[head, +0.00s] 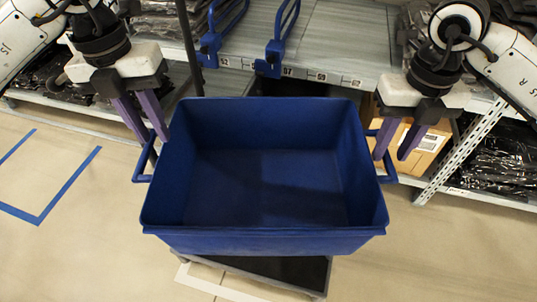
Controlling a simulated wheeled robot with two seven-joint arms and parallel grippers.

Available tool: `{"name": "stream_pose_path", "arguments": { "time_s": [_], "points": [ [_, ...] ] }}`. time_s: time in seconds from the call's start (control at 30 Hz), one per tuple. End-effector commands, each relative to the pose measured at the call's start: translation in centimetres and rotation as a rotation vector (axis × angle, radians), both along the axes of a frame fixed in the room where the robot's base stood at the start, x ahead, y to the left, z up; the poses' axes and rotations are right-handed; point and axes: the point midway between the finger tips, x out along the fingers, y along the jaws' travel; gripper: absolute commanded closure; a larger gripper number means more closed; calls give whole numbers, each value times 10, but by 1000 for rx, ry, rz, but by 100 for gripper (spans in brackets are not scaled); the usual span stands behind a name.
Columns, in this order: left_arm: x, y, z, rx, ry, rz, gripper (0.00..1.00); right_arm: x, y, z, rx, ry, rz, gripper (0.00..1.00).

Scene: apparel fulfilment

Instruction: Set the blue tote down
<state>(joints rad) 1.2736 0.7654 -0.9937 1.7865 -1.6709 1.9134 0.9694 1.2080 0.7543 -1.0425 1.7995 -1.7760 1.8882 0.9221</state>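The blue tote (265,243) is upright and empty in the middle of the head view. It is above a low cart with a dark top (285,270); I cannot tell whether its hidden underside touches the cart. My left gripper (150,138) points down at the tote's left handle (142,165), with its purple fingers apart. My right gripper (391,157) points down at the right handle (388,172), its fingers also apart. Both sets of fingertips are at the handles, and neither looks closed on its bar.
A metal shelf (335,50) with blue dividers (279,40) and dark bagged garments stands behind the tote. A cardboard box (428,145) sits on the lower shelf at right. Blue tape (72,183) marks the floor at left. The floor at front right is clear.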

Motion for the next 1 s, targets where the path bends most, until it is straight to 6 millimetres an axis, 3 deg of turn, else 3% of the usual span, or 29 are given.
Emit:
{"name": "stream_pose_path", "arguments": {
  "time_s": [0.1,0.3,0.7,1.0],
  "points": [
    [0,0,0,0,0,0,78,0,0,23,0,-2,1,70],
    [0,0,0,0,0,0,78,0,0,42,0,0,1,70],
    [0,0,2,0,0,0,78,0,0,46,0,1,0,70],
    [0,0,44,0,0,0,78,0,0,88,0,1,0,70]
  ]
}}
